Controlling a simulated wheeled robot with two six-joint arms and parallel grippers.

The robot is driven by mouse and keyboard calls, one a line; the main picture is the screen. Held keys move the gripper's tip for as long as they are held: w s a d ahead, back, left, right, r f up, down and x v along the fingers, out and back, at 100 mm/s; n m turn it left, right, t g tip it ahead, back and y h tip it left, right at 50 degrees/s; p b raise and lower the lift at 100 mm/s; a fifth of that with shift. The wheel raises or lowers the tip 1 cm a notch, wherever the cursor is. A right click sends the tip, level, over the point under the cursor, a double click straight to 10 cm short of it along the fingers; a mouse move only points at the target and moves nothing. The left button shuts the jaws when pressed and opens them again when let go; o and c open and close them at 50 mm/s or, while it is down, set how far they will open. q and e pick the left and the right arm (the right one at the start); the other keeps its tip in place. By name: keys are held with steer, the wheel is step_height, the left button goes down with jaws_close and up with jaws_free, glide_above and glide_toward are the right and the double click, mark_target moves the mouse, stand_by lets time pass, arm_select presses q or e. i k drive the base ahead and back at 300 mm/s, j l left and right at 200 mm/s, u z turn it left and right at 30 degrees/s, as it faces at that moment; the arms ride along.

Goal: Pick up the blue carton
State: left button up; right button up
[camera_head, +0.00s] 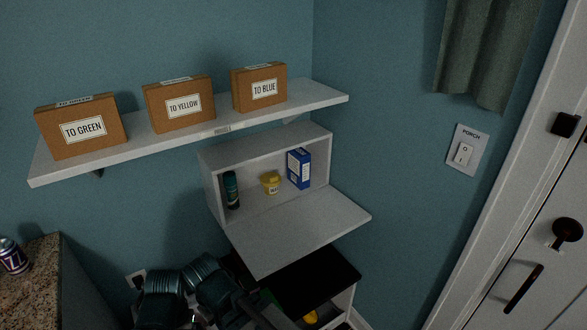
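The blue carton (299,169) stands upright in an open white wall cabinet (213,196), near its right side. It is a small box with white print on its faces. A yellow tub (270,184) stands to its left, and a dark green can (231,190) stands further left. The cabinet's front panel (300,229) is folded down and forms a flat ledge before them. Dark ribbed parts show at the bottom of the view, well below and left of the carton. I cannot make out the fingers of either gripper. Nothing touches the carton.
Above the cabinet, a white shelf (220,138) carries brown boxes marked TO GREEN (81,144), TO YELLOW (180,115) and TO BLUE (260,101). A black-topped unit (312,276) stands below the ledge. A granite counter (45,270) with a can (12,257) is at left. The ledge is bare.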

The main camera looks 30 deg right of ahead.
mark_target(298, 160)
steer(key=l+z, duration=0.2)
steer(key=l, duration=0.15)
steer(key=i+l+z, duration=0.2)
steer(key=l, duration=0.15)
steer(key=l+z, duration=0.25)
steer(key=i+l+z, duration=0.2)
steer(key=l, duration=0.2)
